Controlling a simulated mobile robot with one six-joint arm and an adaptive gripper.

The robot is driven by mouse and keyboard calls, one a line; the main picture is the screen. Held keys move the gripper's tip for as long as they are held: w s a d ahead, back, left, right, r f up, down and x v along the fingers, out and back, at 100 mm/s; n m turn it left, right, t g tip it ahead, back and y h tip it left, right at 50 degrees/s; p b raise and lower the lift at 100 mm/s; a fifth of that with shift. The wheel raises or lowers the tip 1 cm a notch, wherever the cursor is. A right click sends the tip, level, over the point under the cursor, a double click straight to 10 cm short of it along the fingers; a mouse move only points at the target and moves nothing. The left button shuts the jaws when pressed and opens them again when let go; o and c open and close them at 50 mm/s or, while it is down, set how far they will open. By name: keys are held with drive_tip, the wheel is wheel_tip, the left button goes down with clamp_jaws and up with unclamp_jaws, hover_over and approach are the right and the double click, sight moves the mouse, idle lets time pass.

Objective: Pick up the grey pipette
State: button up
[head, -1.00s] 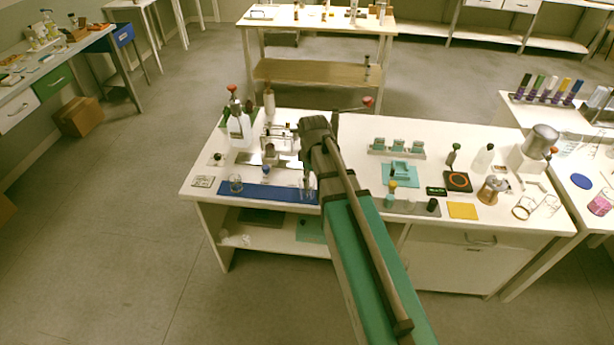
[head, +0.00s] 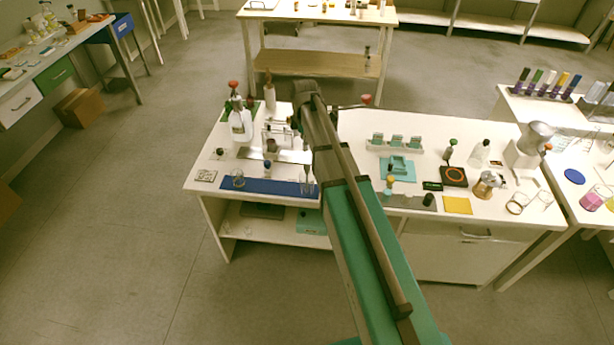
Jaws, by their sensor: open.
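I cannot make out the grey pipette for certain; the objects around my gripper are small and partly hidden. My gripper (head: 303,94) is at the far end of my arm, above the back left part of the white table (head: 212,184). It is open, and its fingertips are hard to make out. A pale rack-like frame (head: 268,136) stands just left of and below the gripper in the picture. A slim tan-topped upright item (head: 269,97) stands left of the gripper.
A red-capped bottle (head: 240,124) stands at left. A blue mat (head: 262,186) with glassware lies along the front. A red-knobbed rod (head: 364,100) is right of my gripper.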

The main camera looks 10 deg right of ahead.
sight(306, 164)
drive_tip(key=shift+f, duration=0.2)
wheel_tip(306, 164, down, 8)
drive_tip(key=b, duration=0.8)
drive_tip(key=shift+f+b, duration=0.15)
drive_tip(key=shift+b, duration=0.15)
drive_tip(key=f+b, duration=0.3)
drive_tip(key=shift+w+d+f, duration=0.1)
drive_tip(key=shift+d+f, duration=0.1)
drive_tip(key=shift+d, duration=0.15)
drive_tip(key=shift+f+b, duration=0.9)
drive_tip(key=shift+b, duration=0.2)
drive_tip(key=c, duration=0.7)
